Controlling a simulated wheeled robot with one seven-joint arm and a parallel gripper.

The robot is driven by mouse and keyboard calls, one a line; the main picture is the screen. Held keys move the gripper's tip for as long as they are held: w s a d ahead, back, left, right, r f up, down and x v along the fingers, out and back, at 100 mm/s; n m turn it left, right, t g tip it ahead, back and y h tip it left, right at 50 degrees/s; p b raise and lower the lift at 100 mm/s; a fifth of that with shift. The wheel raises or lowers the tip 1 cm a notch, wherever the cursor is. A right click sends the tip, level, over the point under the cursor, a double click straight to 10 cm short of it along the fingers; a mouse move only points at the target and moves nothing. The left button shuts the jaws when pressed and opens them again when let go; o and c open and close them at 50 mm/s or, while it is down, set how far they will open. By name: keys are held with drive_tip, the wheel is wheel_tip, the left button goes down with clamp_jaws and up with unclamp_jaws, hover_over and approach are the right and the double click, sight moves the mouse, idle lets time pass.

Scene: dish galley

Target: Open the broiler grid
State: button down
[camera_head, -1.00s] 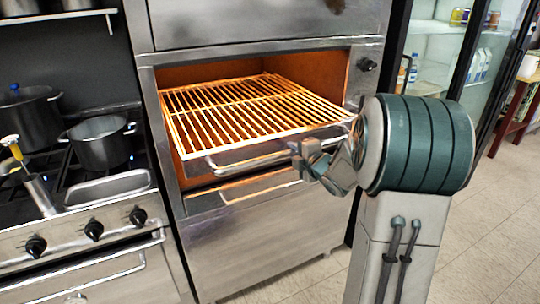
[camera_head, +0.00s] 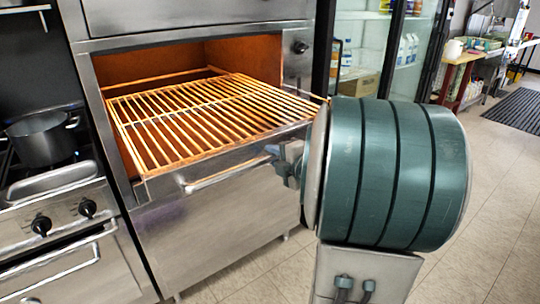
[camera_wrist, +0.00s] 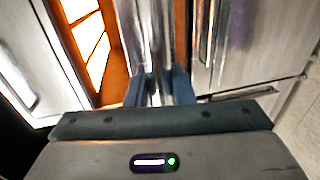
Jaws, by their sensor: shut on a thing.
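The broiler grid (camera_head: 205,115) is a rack of glowing orange bars, pulled partly out of the broiler opening (camera_head: 165,75). Its steel front carries a bar handle (camera_head: 225,175). My gripper (camera_head: 283,160) is at the right end of this handle, its fingers partly hidden by my arm. In the wrist view my gripper's blue fingers (camera_wrist: 160,90) are shut on the handle (camera_wrist: 153,60), which runs away between them.
A stove with a pot (camera_head: 45,138) and knobs (camera_head: 88,208) stands left of the broiler. A glass-door fridge (camera_head: 385,45) stands behind to the right. The tiled floor (camera_head: 485,190) at the right is clear.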

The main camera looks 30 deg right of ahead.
drive_tip(key=c, duration=1.3)
unclamp_jaws()
drive_tip(key=v, duration=1.3)
drive_tip(key=shift+s+r, duration=0.1)
drive_tip(key=shift+s, duration=0.3)
drive_tip(key=shift+w+p, duration=0.1)
drive_tip(key=shift+p, duration=0.2)
